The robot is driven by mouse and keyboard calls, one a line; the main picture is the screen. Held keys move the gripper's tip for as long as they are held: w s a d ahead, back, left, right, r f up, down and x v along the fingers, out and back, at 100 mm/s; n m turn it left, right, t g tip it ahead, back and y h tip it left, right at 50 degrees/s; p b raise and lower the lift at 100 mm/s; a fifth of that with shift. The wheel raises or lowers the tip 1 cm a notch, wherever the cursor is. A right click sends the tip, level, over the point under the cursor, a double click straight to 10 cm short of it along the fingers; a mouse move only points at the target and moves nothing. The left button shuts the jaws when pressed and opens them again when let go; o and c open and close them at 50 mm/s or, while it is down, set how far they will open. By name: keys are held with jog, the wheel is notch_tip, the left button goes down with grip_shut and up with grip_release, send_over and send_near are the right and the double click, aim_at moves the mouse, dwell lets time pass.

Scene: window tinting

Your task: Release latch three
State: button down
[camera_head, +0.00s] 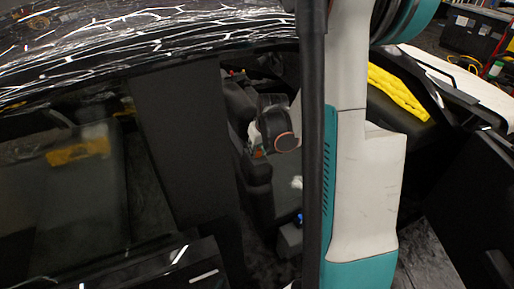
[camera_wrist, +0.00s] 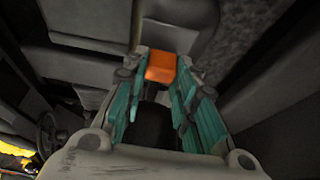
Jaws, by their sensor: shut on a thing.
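My gripper (camera_wrist: 161,78) shows in the wrist view with its teal fingers closed in from both sides on a small orange block (camera_wrist: 161,66). The block lies between the fingertips, against a grey seat (camera_wrist: 176,38) inside the car. Its lower part is hidden by the fingers, and I cannot tell whether it is the third latch. No number or label shows on it. In the head view my arm reaches into the car, and the fingers and the orange block cannot be made out there.
The dark car body and pillar (camera_head: 185,150) stand close on the left of my arm. A yellow folded thing (camera_head: 398,92) lies at right. A steering wheel (camera_wrist: 47,133) shows in the wrist view. Seats and panels leave little free room around my gripper.

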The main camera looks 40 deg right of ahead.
jog(key=shift+s+a, duration=0.2)
jog(key=shift+s, duration=0.5)
jog(key=c, duration=1.3)
grip_release()
jog(key=shift+s, duration=0.1)
jog(key=shift+v, duration=3.7)
